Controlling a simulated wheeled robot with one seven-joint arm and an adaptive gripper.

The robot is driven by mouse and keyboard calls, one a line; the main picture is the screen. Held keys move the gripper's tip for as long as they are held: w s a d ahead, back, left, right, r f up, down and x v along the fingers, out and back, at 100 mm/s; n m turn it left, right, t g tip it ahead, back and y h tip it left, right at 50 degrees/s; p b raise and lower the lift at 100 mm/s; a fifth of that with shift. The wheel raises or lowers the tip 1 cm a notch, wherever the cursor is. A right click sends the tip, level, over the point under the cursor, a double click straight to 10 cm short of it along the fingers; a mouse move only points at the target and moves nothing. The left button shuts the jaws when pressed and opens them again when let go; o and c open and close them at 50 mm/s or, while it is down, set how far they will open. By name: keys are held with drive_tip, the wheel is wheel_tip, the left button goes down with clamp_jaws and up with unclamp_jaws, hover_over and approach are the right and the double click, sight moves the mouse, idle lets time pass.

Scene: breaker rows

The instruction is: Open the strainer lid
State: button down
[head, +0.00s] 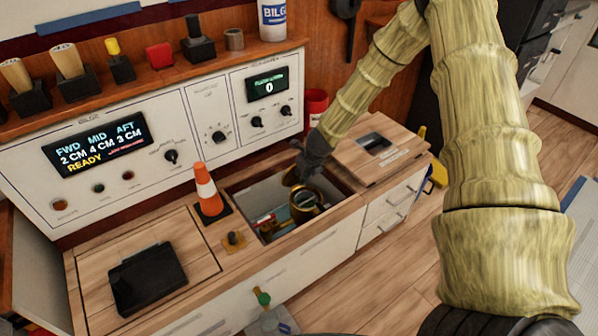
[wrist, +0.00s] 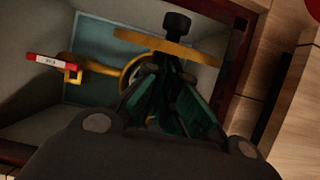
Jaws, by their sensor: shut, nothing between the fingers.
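The strainer (head: 306,203) sits low in the open bench well, with a brass rim around a dark inside. Its brass ring (wrist: 133,76) shows partly in the wrist view. A brass plate with a black knob, which looks like the strainer lid (wrist: 165,46), is seen nearly edge-on there, tilted up beside the ring. My gripper (head: 291,180) reaches into the well from above, just by the strainer's back left. In the wrist view my gripper (wrist: 168,70) is shut and empty, its fingertips close to the lid's plate. Whether they touch it I cannot tell; the fingers hide part of the strainer.
A yellow valve handle with a red tag (wrist: 50,62) lies beside the strainer. The well's walls (head: 248,199) enclose the gripper. An orange cone (head: 207,192) stands at the well's left edge. A closed wooden hatch (head: 365,150) lies right.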

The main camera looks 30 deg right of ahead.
drive_tip(key=shift+w+a+r+p, duration=0.1)
drive_tip(key=shift+w+r+p, duration=0.15)
drive_tip(key=shift+w+p, duration=0.45)
drive_tip(key=shift+s+r, duration=0.1)
drive_tip(key=shift+s, duration=0.1)
idle(0.4)
drive_tip(key=w+p+v, duration=0.1)
drive_tip(key=p+v, duration=0.7)
drive_tip(key=v, duration=0.1)
drive_tip(key=shift+s+r, duration=0.15)
drive_tip(key=shift+r, duration=0.4)
